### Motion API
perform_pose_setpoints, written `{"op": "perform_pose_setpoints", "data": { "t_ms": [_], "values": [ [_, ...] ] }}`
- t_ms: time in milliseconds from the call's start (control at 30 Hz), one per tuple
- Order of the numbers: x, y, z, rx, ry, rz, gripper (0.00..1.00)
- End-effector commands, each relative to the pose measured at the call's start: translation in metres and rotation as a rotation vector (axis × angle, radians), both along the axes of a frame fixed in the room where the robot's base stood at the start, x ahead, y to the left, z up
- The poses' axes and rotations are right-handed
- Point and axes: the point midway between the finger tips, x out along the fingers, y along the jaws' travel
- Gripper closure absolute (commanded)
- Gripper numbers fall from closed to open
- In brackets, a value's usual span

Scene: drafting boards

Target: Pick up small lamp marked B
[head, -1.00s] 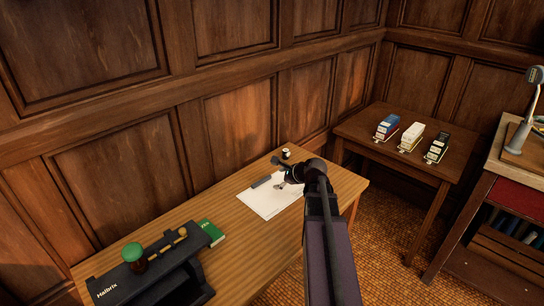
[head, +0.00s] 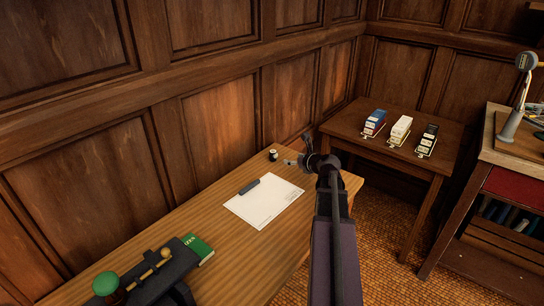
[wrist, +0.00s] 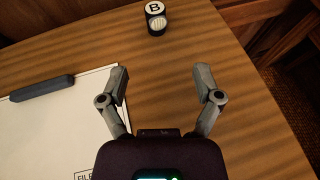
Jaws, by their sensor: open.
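The small lamp marked B (wrist: 155,19) is a short black cylinder with a white top bearing a black B. It stands on the wooden desk near the top of the wrist view, ahead of my fingers. In the head view the lamp (head: 273,155) is at the desk's far end by the wall. My gripper (wrist: 160,75) is open and empty, its two grey fingers spread, with bare desk between them. The lamp lies beyond the fingertips, roughly centred between them. In the head view my gripper (head: 298,150) is to the right of the lamp.
A white sheet (head: 265,205) with a dark bar (head: 249,186) lies left of my gripper. A green book (head: 198,248) and a black stand with a green knob (head: 105,283) are nearer. A side table (head: 385,151) holds three boxes. The wall panelling runs behind the desk.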

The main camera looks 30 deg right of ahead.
Motion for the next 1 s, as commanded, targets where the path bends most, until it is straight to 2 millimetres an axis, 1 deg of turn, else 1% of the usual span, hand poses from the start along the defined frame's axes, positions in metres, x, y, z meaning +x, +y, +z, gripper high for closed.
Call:
{"op": "perform_pose_setpoints", "data": {
  "t_ms": [167,267,500,700,833,1000],
  "values": [
    [0.011,0.004,-0.005,-0.001,0.000,0.008,0.17],
    [0.022,0.006,-0.010,-0.001,0.001,0.010,0.17],
    [0.055,0.007,-0.024,-0.002,0.001,0.012,0.17],
    [0.077,0.009,-0.032,-0.001,0.000,0.010,0.17],
    [0.082,0.010,-0.033,-0.001,0.001,0.010,0.17],
    [0.083,0.010,-0.033,-0.001,0.001,0.010,0.17]
  ]
}}
